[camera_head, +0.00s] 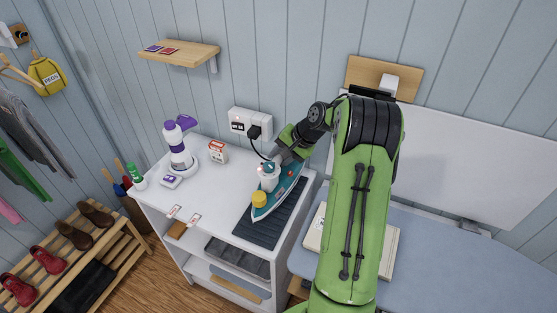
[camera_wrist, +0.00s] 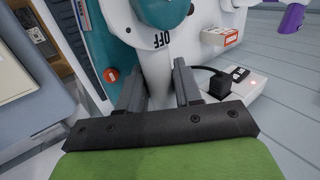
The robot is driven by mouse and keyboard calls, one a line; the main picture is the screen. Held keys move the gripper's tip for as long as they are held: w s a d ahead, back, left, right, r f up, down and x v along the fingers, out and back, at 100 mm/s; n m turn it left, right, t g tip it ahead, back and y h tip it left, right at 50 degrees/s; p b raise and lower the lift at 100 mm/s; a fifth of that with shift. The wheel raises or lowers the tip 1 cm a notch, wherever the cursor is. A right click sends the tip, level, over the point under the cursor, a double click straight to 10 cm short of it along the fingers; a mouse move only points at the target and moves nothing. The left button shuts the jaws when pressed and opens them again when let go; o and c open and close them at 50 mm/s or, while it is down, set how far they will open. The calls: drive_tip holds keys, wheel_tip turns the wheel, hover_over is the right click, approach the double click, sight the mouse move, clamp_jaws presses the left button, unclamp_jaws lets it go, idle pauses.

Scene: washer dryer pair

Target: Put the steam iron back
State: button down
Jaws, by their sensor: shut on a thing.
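The teal and white steam iron (camera_head: 283,194) with a yellow cap is over the dark ribbed mat (camera_head: 262,228) on the white cabinet top. I cannot tell whether it touches the mat. My gripper (camera_head: 281,159) is at the iron's rear, at the right back of the cabinet. A black plug (camera_head: 254,132) sits in the wall socket (camera_head: 240,120), with a black cord leading towards the iron.
An ironing board (camera_head: 440,235) is on the right, with a folded cloth or book partly behind my arm. A shoe rack (camera_head: 75,262) stands left.

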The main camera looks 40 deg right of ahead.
sight(277, 185)
drive_tip(key=shift+f, duration=2.3)
drive_tip(key=shift+f+b, duration=0.15)
drive_tip(key=shift+b, duration=0.2)
drive_tip(key=c, duration=0.8)
unclamp_jaws()
drive_tip(key=shift+s, duration=0.1)
drive_tip(key=shift+o, duration=0.2)
